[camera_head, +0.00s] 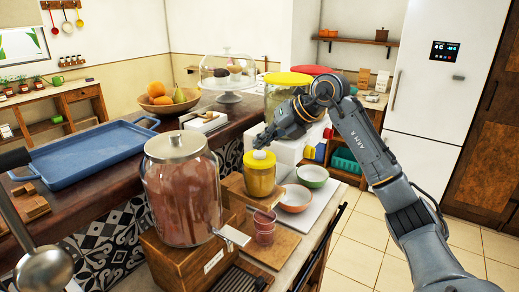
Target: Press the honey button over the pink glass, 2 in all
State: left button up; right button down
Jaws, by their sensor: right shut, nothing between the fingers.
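A yellow honey jar (260,178) stands upright on a wooden block, with a white button or cap (259,155) on top. My right gripper (262,142) is shut and empty, just above the white top. I cannot tell whether its fingertips touch it. Pink glassware (264,228) stands on a wooden board in front of the honey jar, lower in the picture. It looks like one glass or two stacked; I cannot tell. It is not directly beneath the honey jar in this view.
A large lidded drink jar (182,195) with a metal tap stands left of the honey jar. A green bowl (312,177) and an orange bowl (295,199) are at its right. A blue tray (85,153) lies on the counter. A ladle (45,268) shows at lower left.

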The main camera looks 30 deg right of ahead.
aim_at(263, 153)
jog(key=shift+r, duration=0.3)
notch_tip(263, 153, up, 5)
jog(key=p, duration=0.4)
jog(key=shift+p, duration=0.4)
jog(key=shift+f, duration=0.1)
dwell(1.5)
jog(key=shift+r+n, duration=0.2)
jog(key=shift+n, duration=0.1)
jog(key=r+n+h+p, duration=0.1)
jog(key=n+p, duration=0.2)
jog(key=n, duration=0.1)
jog(key=r+n+h+p, duration=0.1)
jog(key=n+p, duration=0.2)
jog(key=n, duration=0.1)
jog(key=r+n+t+h+p, duration=0.1)
jog(key=n+p, duration=0.2)
jog(key=n, duration=0.1)
jog(key=shift+s+a+r+n+h+p, duration=0.1)
jog(key=shift+a+r+n+h+p, duration=0.1)
jog(key=shift+n+h+p, duration=0.15)
